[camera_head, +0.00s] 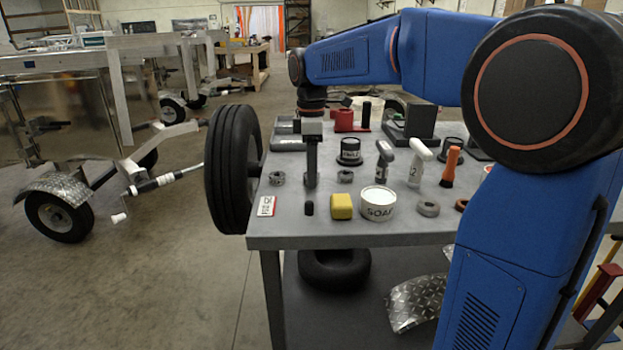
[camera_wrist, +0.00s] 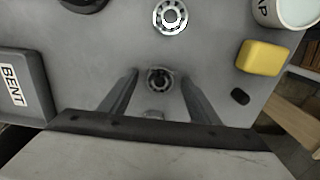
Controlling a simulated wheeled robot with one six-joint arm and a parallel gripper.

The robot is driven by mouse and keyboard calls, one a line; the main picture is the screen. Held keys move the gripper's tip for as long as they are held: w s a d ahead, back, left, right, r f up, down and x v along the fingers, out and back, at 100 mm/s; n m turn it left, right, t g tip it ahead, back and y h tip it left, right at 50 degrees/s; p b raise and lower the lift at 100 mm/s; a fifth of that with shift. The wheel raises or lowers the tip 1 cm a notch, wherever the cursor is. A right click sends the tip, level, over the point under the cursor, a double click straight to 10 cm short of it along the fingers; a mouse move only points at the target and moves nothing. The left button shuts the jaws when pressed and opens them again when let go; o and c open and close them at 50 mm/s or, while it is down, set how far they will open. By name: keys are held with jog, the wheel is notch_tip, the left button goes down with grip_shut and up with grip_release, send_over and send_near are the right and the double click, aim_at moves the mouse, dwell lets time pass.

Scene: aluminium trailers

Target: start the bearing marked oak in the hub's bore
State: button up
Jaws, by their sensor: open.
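My gripper (camera_head: 311,183) points down over the left part of the grey table. In the wrist view its fingers (camera_wrist: 158,85) are apart, with a dark-centred ring bearing (camera_wrist: 160,80) on the table between them. The head view hides this bearing behind the gripper. A paler bearing (camera_wrist: 172,17) lies to one side; it also shows in the head view (camera_head: 346,176). Another ring bearing (camera_head: 277,178) lies left of my gripper. No oak marking is legible. A black tyre (camera_head: 221,170) stands upright at the table's left edge; its hub's bore is not clearly visible.
Near the gripper are a black plug (camera_head: 309,208), a yellow block (camera_head: 341,206), a SOAP tub (camera_head: 378,204) and a label card (camera_head: 266,206). A box marked BENT (camera_wrist: 18,88) lies farther back. Several tools and rings crowd the table's right side.

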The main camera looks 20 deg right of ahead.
jog(key=c, duration=1.2)
notch_tip(320, 180, up, 10)
